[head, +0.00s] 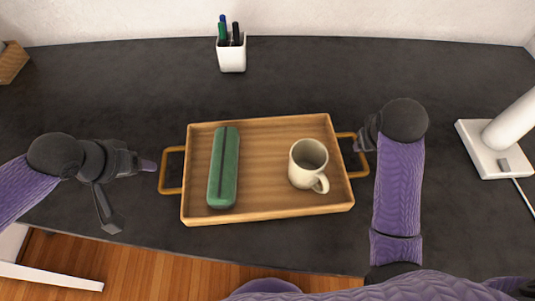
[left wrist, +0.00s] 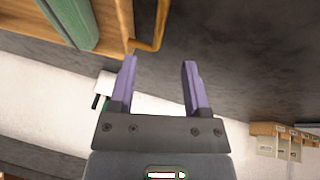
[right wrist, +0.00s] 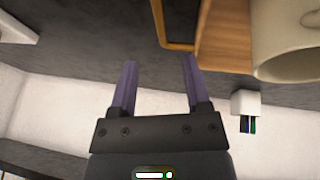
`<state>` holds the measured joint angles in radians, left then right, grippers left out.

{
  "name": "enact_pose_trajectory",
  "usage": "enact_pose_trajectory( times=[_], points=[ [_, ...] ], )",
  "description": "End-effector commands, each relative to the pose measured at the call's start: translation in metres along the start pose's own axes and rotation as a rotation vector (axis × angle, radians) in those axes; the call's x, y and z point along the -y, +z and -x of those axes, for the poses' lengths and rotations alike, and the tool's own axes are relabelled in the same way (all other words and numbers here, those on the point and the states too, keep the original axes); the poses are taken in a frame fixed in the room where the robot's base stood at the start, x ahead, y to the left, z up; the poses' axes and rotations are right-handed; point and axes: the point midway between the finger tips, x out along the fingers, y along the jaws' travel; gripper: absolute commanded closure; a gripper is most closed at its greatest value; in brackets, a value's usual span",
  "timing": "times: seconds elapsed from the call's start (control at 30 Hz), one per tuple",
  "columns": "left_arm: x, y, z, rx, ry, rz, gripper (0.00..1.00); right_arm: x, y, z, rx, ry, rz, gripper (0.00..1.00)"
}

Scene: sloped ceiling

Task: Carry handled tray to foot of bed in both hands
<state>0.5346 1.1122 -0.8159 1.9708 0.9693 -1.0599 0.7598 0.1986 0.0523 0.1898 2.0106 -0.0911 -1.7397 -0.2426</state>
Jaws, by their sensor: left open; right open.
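The wooden tray (head: 265,213) sits on the dark desk, with a brass-coloured handle at each end. A green case (head: 222,168) lies in its left part and a cream mug (head: 308,165) stands in its right part. My left gripper (head: 146,168) is open and empty, just left of the left handle (head: 162,170). In the left wrist view that handle (left wrist: 161,28) lies beyond the fingertips. My right gripper (head: 361,142) is open by the right handle (head: 365,165), partly hidden by my arm. In the right wrist view this handle (right wrist: 160,25) is ahead of the fingers, not between them.
A white pen cup (head: 231,54) stands behind the tray. A white lamp (head: 495,140) with a cord is at the right. A wooden box (head: 12,62) is at the far left. The desk around the tray is clear. Wood floor (head: 150,265) shows in front.

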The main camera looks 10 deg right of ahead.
Motion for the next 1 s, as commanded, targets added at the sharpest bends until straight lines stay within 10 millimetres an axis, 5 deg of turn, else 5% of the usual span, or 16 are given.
enact_pose_trajectory(
  times=[0.23,0.7,1.0],
  points=[
    [0.000,0.000,-0.012,0.001,0.001,0.001,0.39,0.000,0.000,-0.011,0.003,-0.001,0.001,0.39],
    [0.000,0.000,-0.091,0.001,0.001,0.002,0.39,0.000,0.000,-0.090,0.001,0.000,0.000,0.39],
    [0.000,0.000,-0.100,-0.001,0.000,-0.001,0.39,0.000,0.000,-0.100,0.000,0.000,0.001,0.39]
  ],
)
